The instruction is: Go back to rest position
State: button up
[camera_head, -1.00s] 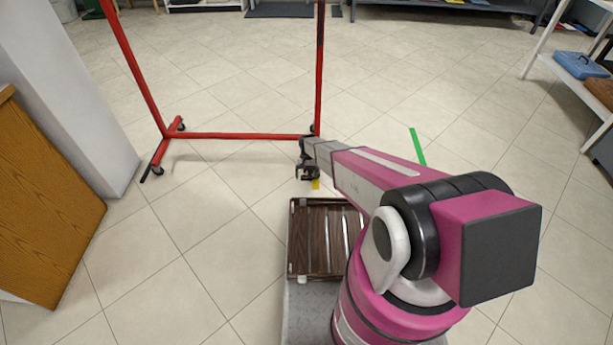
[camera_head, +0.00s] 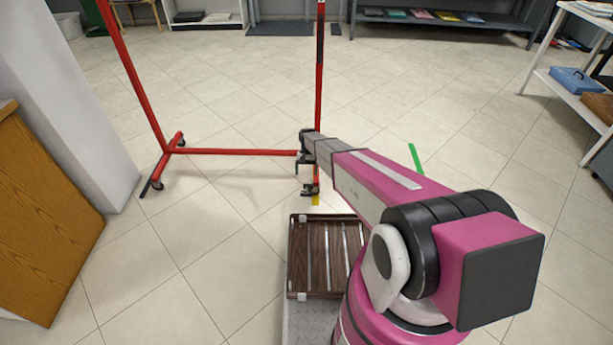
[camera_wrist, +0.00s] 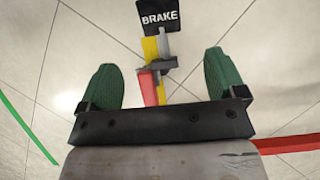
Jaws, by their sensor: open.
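In the head view my gripper (camera_head: 310,190) points down at the foot of the red rack's right post (camera_head: 319,85). In the wrist view its two green-padded fingers (camera_wrist: 163,88) are spread wide with nothing held between them. A black plate marked BRAKE (camera_wrist: 159,17) with a yellow strip (camera_wrist: 151,50) below it shows beyond the fingertips. A short red piece and a grey metal part lie in line with the gap between the fingers, apart from both pads. The gripper hides the rack's right foot in the head view.
The rack's red lower bar (camera_head: 235,152) runs left from near my gripper. A brown slatted tray (camera_head: 296,290) sits in front of my arm. A wooden counter (camera_head: 45,220) and white pillar stand left. White shelving (camera_head: 575,105) stands right. Open tiled floor lies between.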

jog(key=s+d+r+t, duration=0.1)
jog(key=s+d+r, duration=0.5)
jog(key=s+r, duration=0.2)
jog(key=s+d+r+t, duration=0.2)
jog(key=s+d+r, duration=0.4)
jog(key=r, duration=0.7)
jog(key=s+d+r+t, duration=0.2)
jog(key=s+d+r, duration=0.4)
jog(key=s+r, duration=0.5)
jog(key=shift+d, duration=0.4)
